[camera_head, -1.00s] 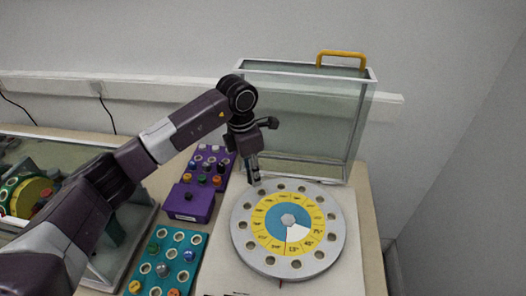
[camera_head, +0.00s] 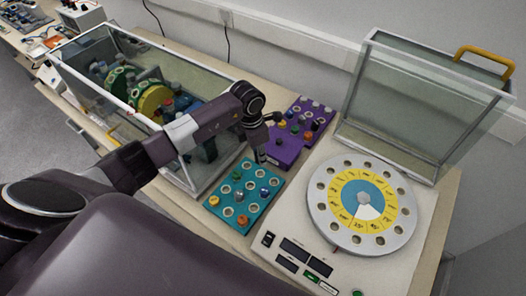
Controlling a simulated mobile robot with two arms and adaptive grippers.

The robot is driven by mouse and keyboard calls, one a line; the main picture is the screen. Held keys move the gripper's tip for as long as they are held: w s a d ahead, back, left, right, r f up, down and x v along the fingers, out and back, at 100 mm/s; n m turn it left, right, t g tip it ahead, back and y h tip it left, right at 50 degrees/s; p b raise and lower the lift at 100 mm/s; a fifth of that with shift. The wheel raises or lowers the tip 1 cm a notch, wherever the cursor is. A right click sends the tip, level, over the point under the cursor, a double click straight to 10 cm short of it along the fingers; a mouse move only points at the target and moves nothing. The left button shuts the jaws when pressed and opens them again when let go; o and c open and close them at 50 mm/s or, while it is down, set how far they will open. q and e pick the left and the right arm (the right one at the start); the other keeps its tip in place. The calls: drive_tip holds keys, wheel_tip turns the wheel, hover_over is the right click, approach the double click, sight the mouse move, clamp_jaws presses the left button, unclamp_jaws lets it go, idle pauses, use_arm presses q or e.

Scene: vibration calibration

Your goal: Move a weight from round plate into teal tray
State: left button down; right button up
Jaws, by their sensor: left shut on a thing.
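The round plate (camera_head: 316,207) is a grey disc with holes around its rim and a yellow, blue and white dial in the middle. The teal tray (camera_head: 228,213) lies to its left and holds several small coloured weights in white-ringed holes. My left gripper (camera_head: 262,158) points down by the far right part of the teal tray, near the purple tray. It is shut on a small weight that I can hardly make out between the fingertips. I cannot tell whether the weight touches the tray. My right gripper is not in view.
A purple tray (camera_head: 287,151) with coloured weights stands just behind the gripper. A glass cover with a yellow handle (camera_head: 484,62) stands behind the plate. A glass case (camera_head: 200,178) with machinery is at the left. A control panel (camera_head: 305,258) lies in front of the plate.

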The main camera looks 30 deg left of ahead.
use_arm(q)
drive_tip(key=shift+f+b, duration=1.7)
drive_tip(key=shift+f, duration=1)
drive_tip(key=shift+f+b, duration=1.2)
drive_tip(key=c, duration=1.6)
unclamp_jaws()
drive_tip(key=shift+r, duration=0.4)
drive_tip(key=r, duration=0.7)
drive_tip(key=s+a+r, duration=0.1)
drive_tip(key=r, duration=0.3)
drive_tip(key=shift+r, duration=0.15)
drive_tip(key=shift+s, duration=0.1)
